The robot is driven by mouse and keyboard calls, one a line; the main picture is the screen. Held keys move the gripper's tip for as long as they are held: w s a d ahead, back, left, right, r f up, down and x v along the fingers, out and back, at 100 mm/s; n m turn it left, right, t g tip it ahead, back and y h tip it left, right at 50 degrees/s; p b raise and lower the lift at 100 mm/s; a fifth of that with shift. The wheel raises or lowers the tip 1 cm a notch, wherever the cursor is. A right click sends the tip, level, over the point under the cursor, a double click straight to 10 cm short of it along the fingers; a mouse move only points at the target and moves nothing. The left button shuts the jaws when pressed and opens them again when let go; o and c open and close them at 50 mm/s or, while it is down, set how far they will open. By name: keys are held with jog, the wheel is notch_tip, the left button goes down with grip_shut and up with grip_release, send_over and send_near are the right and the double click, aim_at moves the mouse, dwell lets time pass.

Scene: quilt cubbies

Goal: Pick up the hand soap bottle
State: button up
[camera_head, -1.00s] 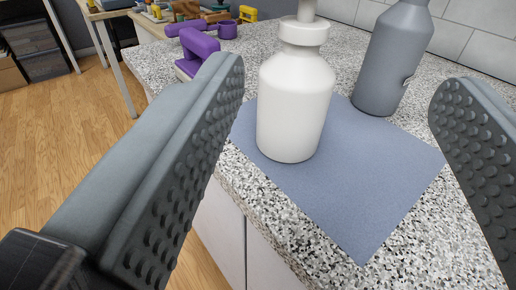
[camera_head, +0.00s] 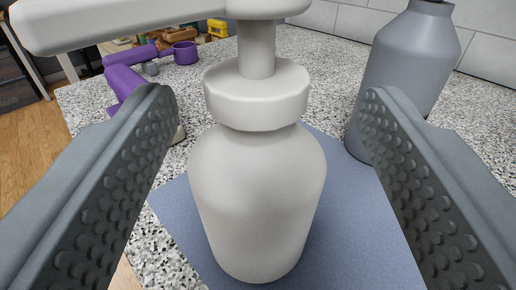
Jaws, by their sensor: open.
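The white hand soap bottle (camera_head: 258,205) stands upright on a blue-grey mat (camera_head: 345,235) on the speckled counter. Its pump nozzle reaches left across the top of the view. My gripper (camera_head: 270,110) is open, with one studded finger on each side of the bottle. A gap shows between the bottle and each finger. The bottle's foot is in view near the bottom edge.
A grey bottle (camera_head: 405,65) stands behind and to the right, partly hidden by the right finger. Purple items (camera_head: 135,62) lie at the back left on the speckled counter (camera_head: 85,97). A tiled wall (camera_head: 485,40) rises behind.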

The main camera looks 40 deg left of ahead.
aim_at(257, 56)
jog(key=shift+x, duration=2.85)
jog(key=shift+s+a, duration=0.15)
jog(key=shift+s, duration=0.05)
grip_shut()
